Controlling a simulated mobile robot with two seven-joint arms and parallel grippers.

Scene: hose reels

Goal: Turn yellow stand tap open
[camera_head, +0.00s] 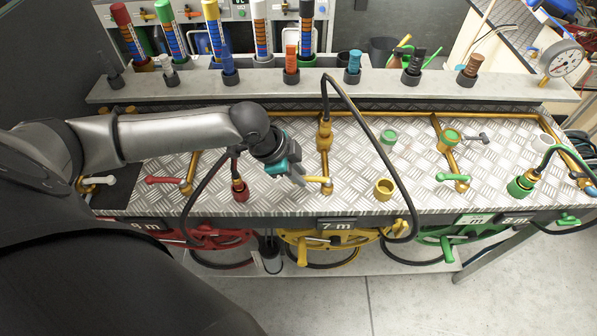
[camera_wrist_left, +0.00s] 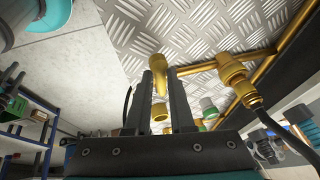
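The yellow stand tap (camera_head: 327,187) is at the front middle of the checkered metal bench. Its yellow lever (camera_head: 316,179) points left in the head view. My left gripper (camera_head: 302,178) is just left of the tap, close to the lever's tip. In the left wrist view, the two dark fingers (camera_wrist_left: 166,92) stand apart, and the yellow tap (camera_wrist_left: 158,66) shows at and between their tips. I cannot tell whether either finger touches the lever. My right gripper is not in view.
A red-handled tap (camera_head: 166,180) and red hose connector (camera_head: 240,189) are to the left. A yellow cup (camera_head: 384,189) and green-handled tap (camera_head: 454,178) are to the right. A black hose (camera_head: 367,125) arches from the yellow connector (camera_head: 324,132) over the bench.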

